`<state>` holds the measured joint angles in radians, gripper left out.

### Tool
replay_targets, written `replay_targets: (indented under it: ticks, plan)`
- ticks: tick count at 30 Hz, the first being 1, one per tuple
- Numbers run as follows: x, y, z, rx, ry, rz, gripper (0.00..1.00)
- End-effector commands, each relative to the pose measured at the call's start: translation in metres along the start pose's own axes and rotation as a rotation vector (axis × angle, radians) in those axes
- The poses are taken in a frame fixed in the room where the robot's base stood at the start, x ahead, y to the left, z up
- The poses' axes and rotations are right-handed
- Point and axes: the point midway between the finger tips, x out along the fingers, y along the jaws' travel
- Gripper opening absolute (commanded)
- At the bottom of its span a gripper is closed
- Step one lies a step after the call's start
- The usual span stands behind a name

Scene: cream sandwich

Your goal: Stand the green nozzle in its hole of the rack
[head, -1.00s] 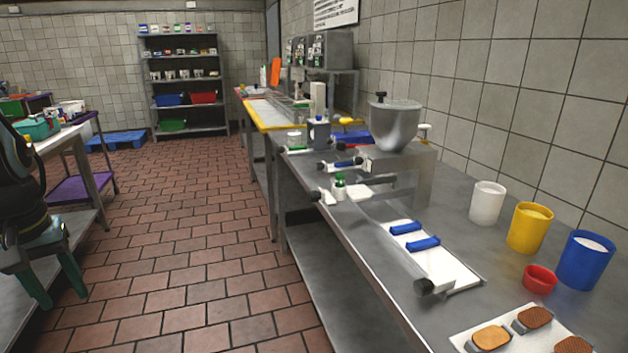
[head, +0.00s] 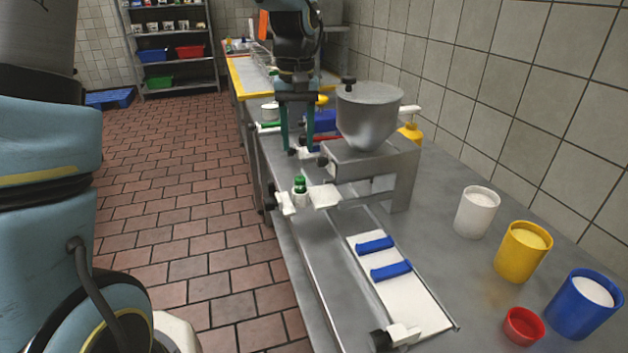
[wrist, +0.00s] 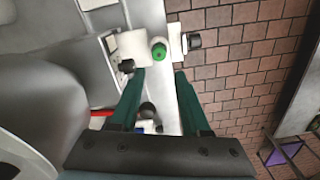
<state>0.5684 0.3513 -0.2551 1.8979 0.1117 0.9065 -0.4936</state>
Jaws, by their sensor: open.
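A small upright piece with a green top and white lower part (head: 299,184) stands beside a white block at the left edge of the steel counter. It looks like the green nozzle, but I cannot be sure. In the wrist view its round green top (wrist: 159,52) shows just beyond my fingertips, nearly in line with the gap. My gripper (head: 300,150) points down, open, farther back along the counter than this piece, and holds nothing visible. A green strip (head: 268,127) lies left of my fingers. I cannot make out the rack or its hole clearly.
A steel hopper machine (head: 368,115) stands close to the right of my gripper. A white board (head: 410,297) with two blue handles lies nearer. White, yellow and blue tubs and a red cup (head: 523,326) stand at the right. Open floor lies left of the counter.

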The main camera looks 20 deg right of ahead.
Motion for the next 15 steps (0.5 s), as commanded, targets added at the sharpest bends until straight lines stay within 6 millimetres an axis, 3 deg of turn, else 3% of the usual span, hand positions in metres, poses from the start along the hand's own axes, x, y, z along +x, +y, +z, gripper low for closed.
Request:
replay_targets:
  ticks: [6, 15]
  plan:
    - [0.032, -0.001, 0.001, 0.0, -0.004, -0.001, 0.47]
    - [0.057, 0.001, 0.004, 0.001, -0.006, -0.001, 0.47]
